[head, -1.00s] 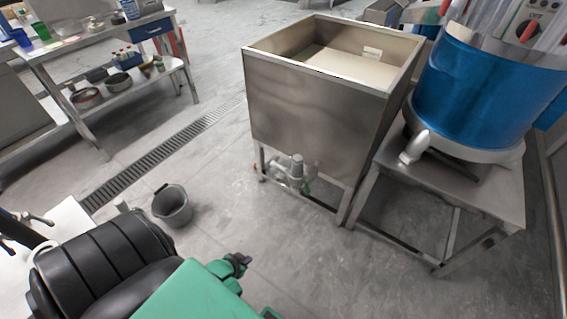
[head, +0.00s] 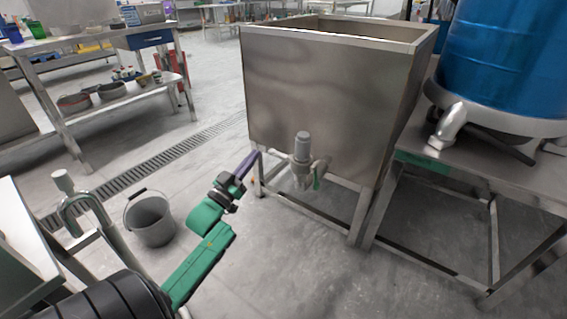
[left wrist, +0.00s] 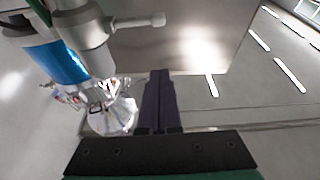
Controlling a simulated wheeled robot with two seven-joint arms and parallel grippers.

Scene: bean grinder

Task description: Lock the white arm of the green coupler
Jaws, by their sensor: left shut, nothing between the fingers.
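My left gripper (head: 254,155) is shut and empty, its dark purple fingers pointing up and right toward the front left leg of the steel tank (head: 315,90). The fingers also show closed together in the left wrist view (left wrist: 159,75). A grey pump-like fitting (head: 302,148) hangs at the tank's lower front, right of my fingertips and apart from them. My right gripper is not in view.
A grey bucket (head: 150,220) stands on the floor to the left. A blue drum (head: 508,65) sits on a steel stand at right. The left wrist view shows grey pipework (left wrist: 85,25) and a blue cylinder (left wrist: 60,62) at upper left. Floor before the tank is clear.

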